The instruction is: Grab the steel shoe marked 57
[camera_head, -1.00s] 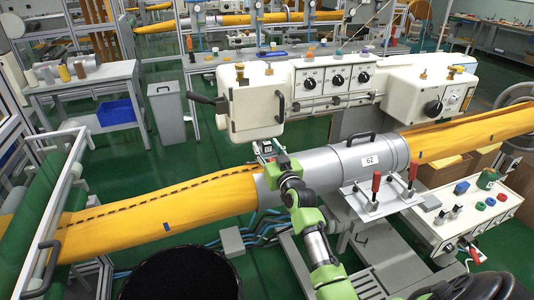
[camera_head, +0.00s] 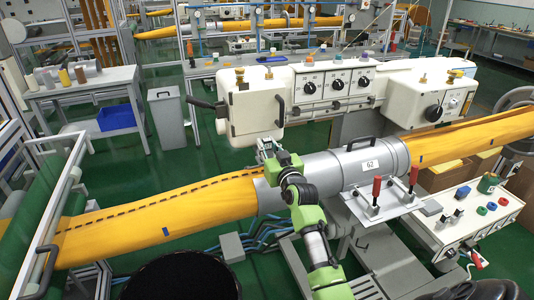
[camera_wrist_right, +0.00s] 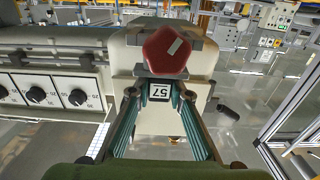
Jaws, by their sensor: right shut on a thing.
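My right gripper (camera_head: 266,148) is at the front of the white machine head, above the left end of the grey cylinder. In the right wrist view its two fingers (camera_wrist_right: 160,98) are closed in on a piece with a white label reading 57 (camera_wrist_right: 159,91), the steel shoe. Much of the shoe is hidden by the fingers, and in the head view it is too small to make out. A red, five-sided part (camera_wrist_right: 165,52) with a pale stripe shows just beyond the label; I cannot tell whether it belongs to the shoe. My left gripper is not in view.
The grey cylinder (camera_head: 322,172), labelled 62, lies under the machine head (camera_head: 252,106) with yellow felt (camera_head: 160,212) running off both sides. Red-handled clamps (camera_head: 376,190) and a control box (camera_head: 455,222) stand at the right. A dark round bin (camera_head: 180,275) is at the front.

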